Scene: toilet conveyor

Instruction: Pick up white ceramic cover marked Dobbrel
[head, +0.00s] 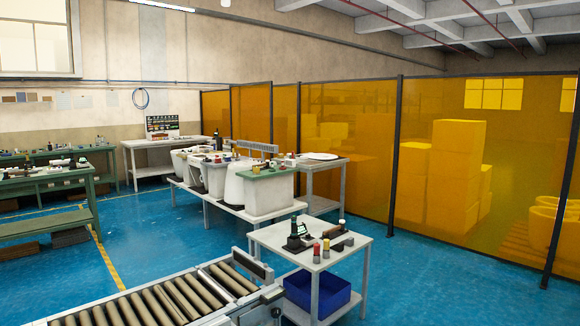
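No marking that reads Dobbrel can be made out in the head view. Several white tank-like ceramic pieces (262,194) stand in a row on a long white table in the middle distance. The nearest one has a green surface (268,172) with small items on top. A flat white rounded piece (319,156) lies on a table behind them to the right; I cannot tell whether it is the cover. Neither of my grippers is in view.
A roller conveyor (168,304) is at the front. A small white table (276,236) beside it carries a dark tool and small bottles, with a blue bin (338,297) below. Green workbenches (44,182) are left; an orange screen (360,140) is right. Blue floor is open at right.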

